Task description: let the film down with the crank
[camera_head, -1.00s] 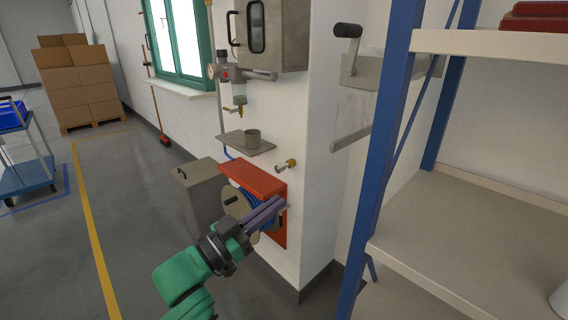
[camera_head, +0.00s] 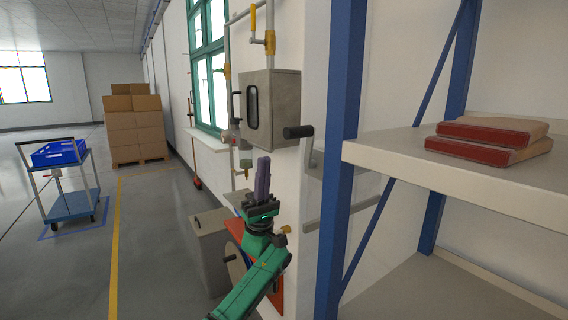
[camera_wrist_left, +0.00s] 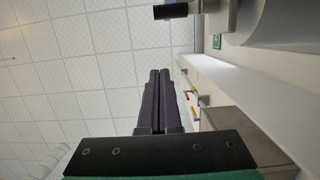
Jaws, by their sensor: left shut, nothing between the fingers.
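The crank's black handle (camera_head: 298,131) sticks out to the left from the grey housing (camera_head: 313,160) on the wall, partly behind the blue shelf post. A grey bar (camera_head: 326,212) lies below the housing; the film itself is hard to make out against the pale wall. The black handle (camera_wrist_left: 171,11) also shows at the top of the left wrist view. My left gripper (camera_head: 263,163) points upward, shut and empty, below and left of the handle and apart from it. Its dark fingers (camera_wrist_left: 160,85) lie together in the wrist view. My right gripper is out of view.
A grey cabinet (camera_head: 271,105) with a dark window hangs left of the crank, above my gripper. The blue shelf post (camera_head: 342,130) and shelf (camera_head: 400,150) with red-edged packs (camera_head: 480,150) stand close on the right.

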